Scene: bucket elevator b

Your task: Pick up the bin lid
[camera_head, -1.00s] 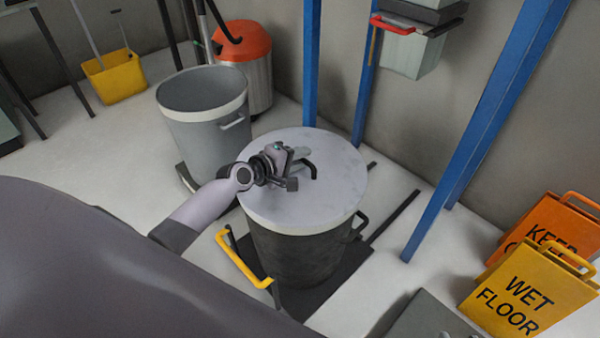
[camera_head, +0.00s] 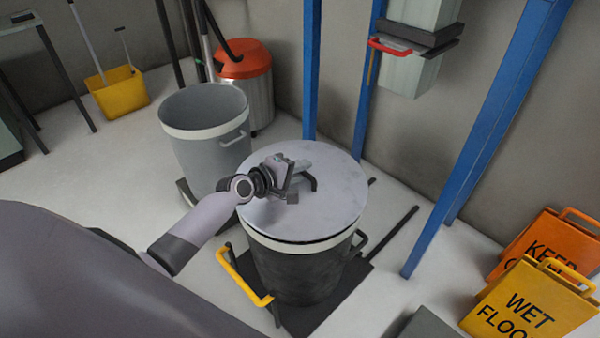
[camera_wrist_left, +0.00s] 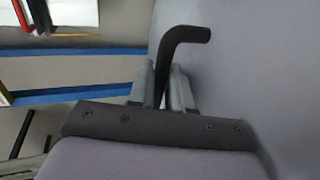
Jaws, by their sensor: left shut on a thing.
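The bin lid (camera_head: 325,205) is a round, pale grey disc with a dark bent handle (camera_head: 311,182). It is over the dark grey bin (camera_head: 300,275), with a thin dark gap showing between the lid's front edge and the bin's white rim. My left gripper (camera_head: 290,183) is shut on the lid's handle. The left wrist view shows the handle (camera_wrist_left: 184,36) between the two grey fingers (camera_wrist_left: 161,92), with the lid's surface (camera_wrist_left: 260,80) beside it. My right gripper is not in view.
An open grey bin (camera_head: 205,135) stands behind left, near an orange-topped drum (camera_head: 245,65). The dark bin is on a flat dark base with a yellow handle (camera_head: 242,278). Blue posts (camera_head: 480,140) rise behind and right. Wet floor sign (camera_head: 530,300) stands at lower right.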

